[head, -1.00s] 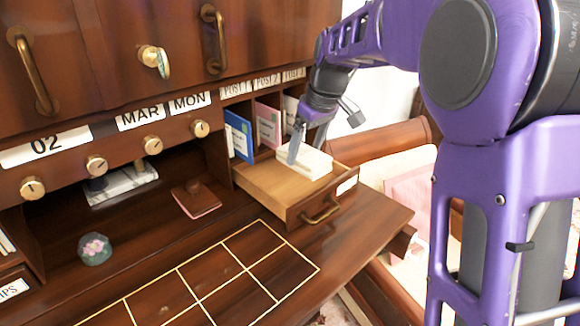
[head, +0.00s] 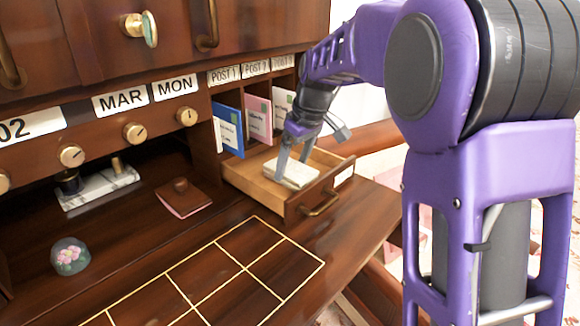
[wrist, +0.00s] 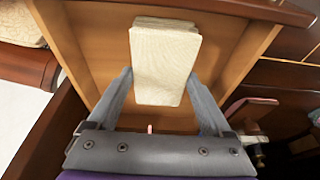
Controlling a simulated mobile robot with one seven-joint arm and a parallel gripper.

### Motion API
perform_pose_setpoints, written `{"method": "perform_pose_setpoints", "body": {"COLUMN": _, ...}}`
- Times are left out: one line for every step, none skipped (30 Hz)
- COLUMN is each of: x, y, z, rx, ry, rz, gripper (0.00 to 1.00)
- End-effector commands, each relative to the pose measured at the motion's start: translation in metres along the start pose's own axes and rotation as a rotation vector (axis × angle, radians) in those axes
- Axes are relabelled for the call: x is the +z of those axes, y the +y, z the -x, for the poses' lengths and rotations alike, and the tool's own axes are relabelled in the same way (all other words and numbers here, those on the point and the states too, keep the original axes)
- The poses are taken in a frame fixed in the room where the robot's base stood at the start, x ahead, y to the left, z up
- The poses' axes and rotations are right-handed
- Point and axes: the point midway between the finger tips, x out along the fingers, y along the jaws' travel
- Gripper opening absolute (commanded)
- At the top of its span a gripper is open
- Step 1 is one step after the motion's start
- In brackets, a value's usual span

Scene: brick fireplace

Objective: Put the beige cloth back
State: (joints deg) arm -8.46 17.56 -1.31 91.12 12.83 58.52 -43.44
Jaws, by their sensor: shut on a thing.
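The beige cloth (head: 292,172) is a folded, cream-coloured block inside the open wooden drawer (head: 247,178) of the desk. It also shows in the wrist view (wrist: 163,62), lying over the drawer's bottom. My gripper (head: 293,162) reaches down into the drawer from above, with its fingers on either side of the cloth. In the wrist view my gripper (wrist: 160,92) is shut on the cloth's near end. Whether the cloth's underside rests on the drawer bottom is hard to tell.
Blue (head: 228,130) and pink (head: 259,118) cards stand in the slots behind the drawer. A glass dome with flowers (head: 71,256), a brown blotter (head: 182,196) and a marble pen stand (head: 98,187) sit on the desk. The gold-lined grid (head: 215,268) is clear.

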Motion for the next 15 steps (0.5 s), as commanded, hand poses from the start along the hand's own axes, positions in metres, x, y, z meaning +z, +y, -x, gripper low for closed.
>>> {"method": "perform_pose_setpoints", "body": {"x": -0.0001, "y": 0.0002, "z": 0.0008, "rx": 0.000, "ry": 0.000, "rz": 0.000, "gripper": 0.32}}
{"method": "perform_pose_setpoints", "body": {"x": -0.0001, "y": 0.0002, "z": 0.0008, "rx": 0.000, "ry": 0.000, "rz": -0.001, "gripper": 0.32}}
{"method": "perform_pose_setpoints", "body": {"x": -0.0001, "y": 0.0001, "z": 0.0006, "rx": 0.000, "ry": 0.000, "rz": -0.001, "gripper": 0.32}}
{"method": "perform_pose_setpoints", "body": {"x": 0.0001, "y": 0.0001, "z": -0.0001, "rx": 0.000, "ry": 0.000, "rz": -0.001, "gripper": 0.32}}
{"method": "perform_pose_setpoints", "body": {"x": 0.0004, "y": 0.0001, "z": -0.0011, "rx": 0.000, "ry": 0.000, "rz": -0.001, "gripper": 0.32}}
{"method": "perform_pose_setpoints", "body": {"x": 0.0009, "y": 0.0001, "z": -0.0026, "rx": 0.000, "ry": 0.000, "rz": -0.001, "gripper": 0.32}}
{"method": "perform_pose_setpoints", "body": {"x": 0.0012, "y": 0.0001, "z": -0.0037, "rx": 0.000, "ry": 0.000, "rz": -0.001, "gripper": 0.32}}
{"method": "perform_pose_setpoints", "body": {"x": 0.0009, "y": 0.0000, "z": -0.0028, "rx": 0.000, "ry": 0.000, "rz": 0.000, "gripper": 0.87}}
{"method": "perform_pose_setpoints", "body": {"x": 0.0008, "y": 0.0000, "z": -0.0024, "rx": 0.000, "ry": 0.000, "rz": 0.000, "gripper": 0.95}}
{"method": "perform_pose_setpoints", "body": {"x": 0.0008, "y": 0.0000, "z": -0.0025, "rx": 0.000, "ry": 0.000, "rz": 0.000, "gripper": 1.00}}
{"method": "perform_pose_setpoints", "body": {"x": 0.0008, "y": 0.0000, "z": -0.0025, "rx": 0.000, "ry": 0.000, "rz": 0.000, "gripper": 1.00}}
{"method": "perform_pose_setpoints", "body": {"x": 0.0008, "y": 0.0000, "z": -0.0025, "rx": 0.000, "ry": 0.000, "rz": -0.001, "gripper": 1.00}}
{"method": "perform_pose_setpoints", "body": {"x": 0.0007, "y": 0.0000, "z": -0.0025, "rx": 0.000, "ry": 0.000, "rz": 0.000, "gripper": 1.00}}
{"method": "perform_pose_setpoints", "body": {"x": 0.0007, "y": 0.0000, "z": -0.0025, "rx": 0.000, "ry": 0.000, "rz": 0.000, "gripper": 1.00}}
{"method": "perform_pose_setpoints", "body": {"x": 0.0007, "y": 0.0000, "z": -0.0025, "rx": 0.000, "ry": 0.000, "rz": 0.000, "gripper": 1.00}}
